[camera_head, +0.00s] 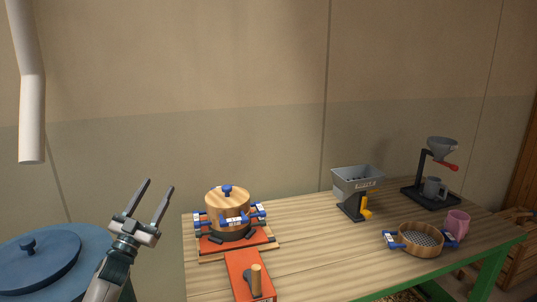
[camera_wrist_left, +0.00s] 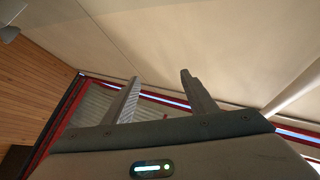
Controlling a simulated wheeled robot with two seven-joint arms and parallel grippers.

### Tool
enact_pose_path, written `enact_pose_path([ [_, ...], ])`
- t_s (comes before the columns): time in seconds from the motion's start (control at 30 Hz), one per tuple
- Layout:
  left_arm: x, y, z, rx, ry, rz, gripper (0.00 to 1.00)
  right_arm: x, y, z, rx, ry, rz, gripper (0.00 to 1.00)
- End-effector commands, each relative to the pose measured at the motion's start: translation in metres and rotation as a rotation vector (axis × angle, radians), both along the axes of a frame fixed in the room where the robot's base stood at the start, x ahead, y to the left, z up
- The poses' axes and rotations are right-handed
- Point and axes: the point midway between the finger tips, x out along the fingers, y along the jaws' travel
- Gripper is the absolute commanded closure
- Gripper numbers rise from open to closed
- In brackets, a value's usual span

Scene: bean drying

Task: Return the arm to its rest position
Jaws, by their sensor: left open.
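My left gripper (camera_head: 152,203) is raised, pointing up, to the left of the wooden table (camera_head: 310,262). Its two fingers are apart with nothing between them. In the left wrist view the same open fingers (camera_wrist_left: 160,98) show against the ceiling and a window with a red frame. My right gripper is in neither view.
A wooden pot (camera_head: 228,200) with blue clamps stands on the table's left, behind a red board (camera_head: 248,276). A grey hopper (camera_head: 357,182), round sieve (camera_head: 420,241), pink mug (camera_head: 457,224) and dripper stand (camera_head: 424,177) are farther right. A blue lidded drum (camera_head: 88,240) is left of my gripper.

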Motion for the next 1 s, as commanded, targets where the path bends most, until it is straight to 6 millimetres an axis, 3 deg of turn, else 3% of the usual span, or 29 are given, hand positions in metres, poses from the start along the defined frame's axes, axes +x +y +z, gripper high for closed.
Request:
enact_pose_path([
  [0.1, 0.021, 0.032, -0.022, 0.011, 0.108, 0.168, 0.48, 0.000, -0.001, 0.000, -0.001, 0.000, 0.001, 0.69],
  [0.2, 0.033, 0.051, -0.044, 0.034, 0.206, 0.269, 0.48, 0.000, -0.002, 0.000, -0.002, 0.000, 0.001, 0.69],
  [0.5, 0.048, 0.079, -0.108, 0.140, 0.477, 0.414, 0.48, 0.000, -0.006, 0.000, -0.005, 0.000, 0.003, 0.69],
  [0.83, 0.026, 0.069, -0.229, 0.149, 0.642, 0.400, 0.48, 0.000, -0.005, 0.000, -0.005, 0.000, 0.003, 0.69],
  [1.0, -0.001, 0.061, -0.315, 0.157, 0.767, 0.389, 0.48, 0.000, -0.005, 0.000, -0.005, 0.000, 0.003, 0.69],
])
